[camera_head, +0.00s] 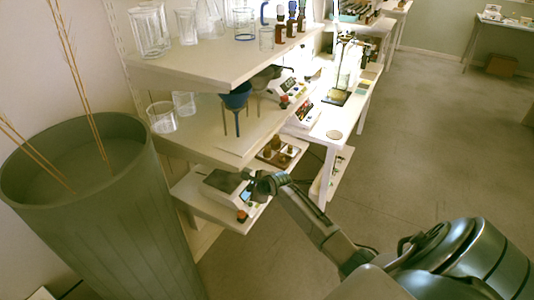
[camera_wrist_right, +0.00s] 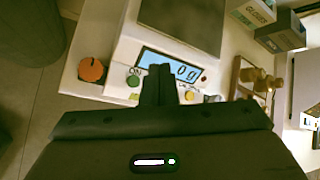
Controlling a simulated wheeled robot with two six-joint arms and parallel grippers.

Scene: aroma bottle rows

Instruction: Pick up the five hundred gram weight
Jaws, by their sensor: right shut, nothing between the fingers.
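A wooden holder (camera_head: 284,156) with several brass weights (camera_head: 277,146) stands on the low shelf, and the holder (camera_wrist_right: 235,77) also shows at the right of the right wrist view with brass weights (camera_wrist_right: 258,82). I cannot tell which one is the five hundred gram weight. My right gripper (camera_head: 262,183) is shut and empty beside the scale, left of and nearer than the weights. In the right wrist view its closed fingers (camera_wrist_right: 159,78) are in front of the scale's display and hide part of it. My left gripper is not in view.
A white scale (camera_head: 223,181) with a dark pan stands on the low shelf; its display (camera_wrist_right: 165,65) is lit. An orange knob (camera_wrist_right: 92,69) is beside it. Dark boxes (camera_wrist_right: 281,33) stand behind the weights. A large grey bin (camera_head: 90,185) stands at left. The floor at right is clear.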

